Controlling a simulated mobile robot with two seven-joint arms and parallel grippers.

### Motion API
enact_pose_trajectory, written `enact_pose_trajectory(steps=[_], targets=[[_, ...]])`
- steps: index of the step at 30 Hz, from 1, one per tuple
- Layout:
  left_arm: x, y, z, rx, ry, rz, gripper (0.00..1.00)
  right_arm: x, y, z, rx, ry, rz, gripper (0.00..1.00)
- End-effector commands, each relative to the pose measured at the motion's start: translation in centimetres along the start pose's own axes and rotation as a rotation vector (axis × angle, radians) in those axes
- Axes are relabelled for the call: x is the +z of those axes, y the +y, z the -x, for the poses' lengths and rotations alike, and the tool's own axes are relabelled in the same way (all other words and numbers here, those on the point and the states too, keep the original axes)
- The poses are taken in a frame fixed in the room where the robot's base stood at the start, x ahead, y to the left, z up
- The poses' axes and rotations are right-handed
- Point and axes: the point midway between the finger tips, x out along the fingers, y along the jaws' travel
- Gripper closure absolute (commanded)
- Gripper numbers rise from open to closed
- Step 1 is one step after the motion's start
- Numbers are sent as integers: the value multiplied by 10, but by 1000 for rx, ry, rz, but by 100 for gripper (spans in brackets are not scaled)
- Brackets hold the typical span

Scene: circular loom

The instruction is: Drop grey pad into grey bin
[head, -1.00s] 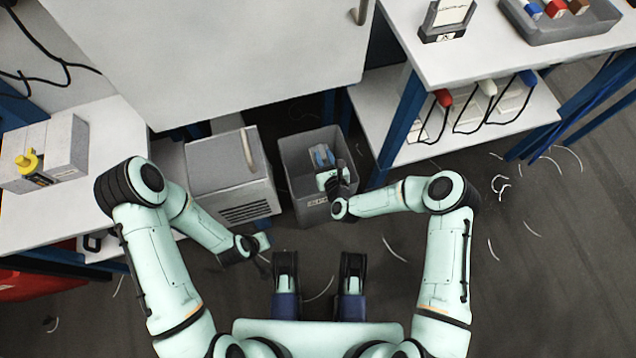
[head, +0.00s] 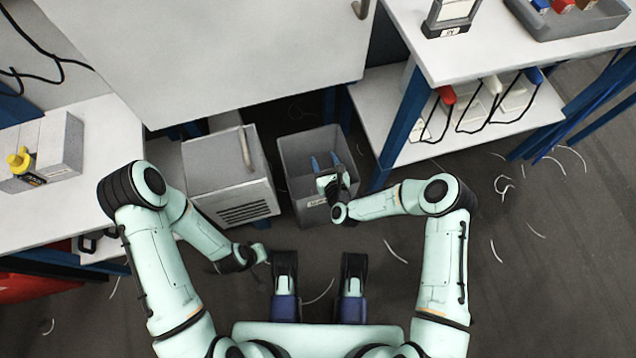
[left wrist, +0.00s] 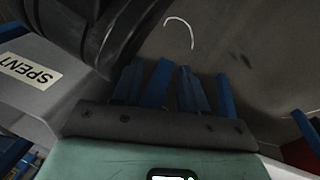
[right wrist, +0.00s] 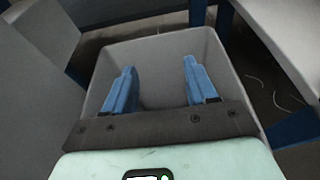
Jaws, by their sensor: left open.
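The grey bin (head: 296,160) stands on the floor in the middle of the head view. It fills the middle of the right wrist view (right wrist: 160,48), and its wall with a "SPENT" label shows in the left wrist view (left wrist: 45,85). My right gripper (head: 325,160) is over the bin's opening, its blue fingers spread with nothing between them; the right wrist view also shows the open fingers (right wrist: 160,80). I cannot make out the grey pad in any view now.
A grey cabinet (head: 230,175) with a vent stands just left of the bin. A white bench with a lower shelf (head: 400,100) is to the right. A large white panel (head: 220,60) is behind. Pale curved scraps lie on the open floor (head: 500,230).

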Motion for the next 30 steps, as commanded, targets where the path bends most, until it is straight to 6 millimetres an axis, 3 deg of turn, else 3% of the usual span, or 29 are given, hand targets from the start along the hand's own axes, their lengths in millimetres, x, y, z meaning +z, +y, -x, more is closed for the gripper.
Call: enact_pose_trajectory(steps=[7, 14, 21, 30], targets=[[-7, 6, 6, 10, 23, -5, 57, 0, 0, 13, 1, 4, -1, 43], [-32, 27, 29, 48, 107, -26, 57, 2, -1, 62, -1, 5, -3, 43], [-10, 31, 41, 51, 46, -32, 57, 1, 0, 111, 0, 3, -3, 43], [-2, 32, 46, 52, 20, -35, 57, 0, 0, 134, -1, 0, 0, 43]])
